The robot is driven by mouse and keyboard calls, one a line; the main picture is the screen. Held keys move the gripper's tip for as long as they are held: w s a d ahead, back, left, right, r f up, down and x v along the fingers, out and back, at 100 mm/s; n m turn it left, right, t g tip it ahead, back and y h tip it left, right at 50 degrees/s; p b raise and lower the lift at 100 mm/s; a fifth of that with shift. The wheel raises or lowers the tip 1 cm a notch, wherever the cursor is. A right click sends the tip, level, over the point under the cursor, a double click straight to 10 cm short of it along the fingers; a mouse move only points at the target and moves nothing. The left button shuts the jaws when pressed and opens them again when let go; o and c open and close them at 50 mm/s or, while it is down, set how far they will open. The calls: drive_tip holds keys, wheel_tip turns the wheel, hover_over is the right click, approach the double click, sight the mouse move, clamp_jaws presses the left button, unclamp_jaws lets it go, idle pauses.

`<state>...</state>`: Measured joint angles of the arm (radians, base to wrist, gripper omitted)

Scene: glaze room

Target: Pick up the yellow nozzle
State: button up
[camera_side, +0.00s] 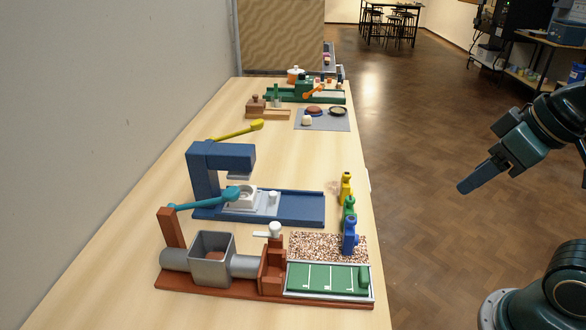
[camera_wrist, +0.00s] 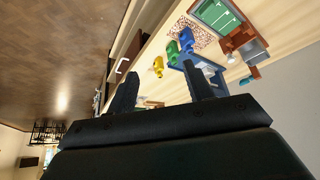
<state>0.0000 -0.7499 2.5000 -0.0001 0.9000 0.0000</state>
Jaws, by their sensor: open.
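The yellow nozzle (camera_side: 346,188) stands near the right edge of the table in the side view, at the far end of a short row with a green nozzle (camera_side: 349,208) and a blue nozzle (camera_side: 350,237). My gripper (camera_side: 466,187) hangs off to the right of the table, over the floor, well apart from the row. In the wrist view my gripper (camera_wrist: 160,84) is open with nothing between its fingers. The yellow nozzle (camera_wrist: 158,65) shows beyond the fingertips there, with the green nozzle (camera_wrist: 172,53) and blue nozzle (camera_wrist: 186,40) beside it.
A brown extruder (camera_side: 212,260) with a green tray (camera_side: 327,279) sits at the near end, beside a speckled mat (camera_side: 305,245). Bare table lies beyond the yellow nozzle, before a grey mat (camera_side: 322,125).

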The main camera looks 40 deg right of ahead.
idle(0.4)
drive_tip(key=o, duration=0.3)
drive_tip(key=shift+o, duration=0.2)
drive_tip(key=n+g+y, duration=0.3)
drive_tip(key=n, duration=0.8)
hover_over(349, 173)
drive_tip(key=s+d, duration=0.3)
wheel_tip(349, 173, down, 8)
drive_tip(key=shift+w+d+f, duration=0.1)
drive_tip(key=shift+w+d, duration=0.05)
drive_tip(key=shift+w, duration=0.1)
drive_tip(key=shift+f, duration=0.1)
drive_tip(key=shift+a+x, duration=0.1)
drive_tip(key=shift+x, duration=2)
drive_tip(key=shift+a+x, duration=0.15)
drive_tip(key=shift+x, duration=1.95)
